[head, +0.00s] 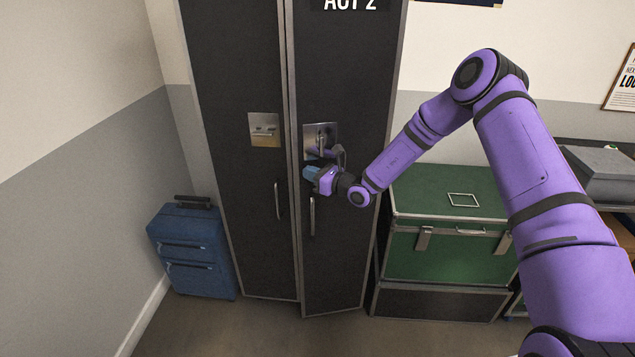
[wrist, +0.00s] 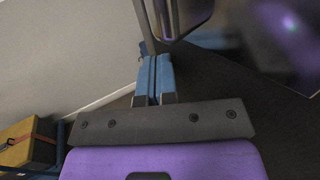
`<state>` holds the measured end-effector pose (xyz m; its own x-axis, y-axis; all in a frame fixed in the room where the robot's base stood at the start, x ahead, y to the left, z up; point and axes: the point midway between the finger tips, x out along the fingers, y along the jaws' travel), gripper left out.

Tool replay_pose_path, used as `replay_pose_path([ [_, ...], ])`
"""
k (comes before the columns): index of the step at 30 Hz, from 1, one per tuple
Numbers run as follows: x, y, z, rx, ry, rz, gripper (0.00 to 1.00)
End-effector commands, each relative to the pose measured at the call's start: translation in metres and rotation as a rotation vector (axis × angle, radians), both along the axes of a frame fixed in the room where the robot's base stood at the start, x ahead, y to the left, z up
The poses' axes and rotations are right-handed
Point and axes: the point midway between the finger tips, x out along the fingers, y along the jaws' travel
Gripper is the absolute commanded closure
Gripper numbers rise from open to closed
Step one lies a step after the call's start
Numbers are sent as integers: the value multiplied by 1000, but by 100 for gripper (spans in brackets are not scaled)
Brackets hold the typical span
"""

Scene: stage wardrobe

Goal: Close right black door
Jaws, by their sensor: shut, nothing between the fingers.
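The right black door (head: 345,255) of the tall cabinet has a metal frame, a silver latch plate (head: 320,134) and a vertical bar handle (head: 312,217). Its lower left corner stands slightly forward of the left black door (head: 262,225), so it looks a little ajar. My gripper (head: 308,173) is at the door's left edge, just below the latch plate and above the bar handle. Its blue fingers are pressed together and empty, as the wrist view also shows (wrist: 154,76). A blurred metal edge is close beside the fingertips there. I cannot tell whether they touch the door.
A green trunk (head: 445,250) on a dark base stands right of the cabinet, beneath my arm. A blue suitcase (head: 190,250) stands at the left by the wall. A grey case (head: 602,175) rests at the far right. The floor (head: 270,330) in front of the cabinet is clear.

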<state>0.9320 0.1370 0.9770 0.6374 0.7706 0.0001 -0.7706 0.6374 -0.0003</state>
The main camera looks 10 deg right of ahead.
Motion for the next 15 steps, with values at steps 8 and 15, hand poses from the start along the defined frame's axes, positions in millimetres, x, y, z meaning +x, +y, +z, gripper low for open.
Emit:
replay_pose_path([
  [8,49,6,0,-1,-2,0,100],
  [15,73,5,0,1,1,-92,100],
])
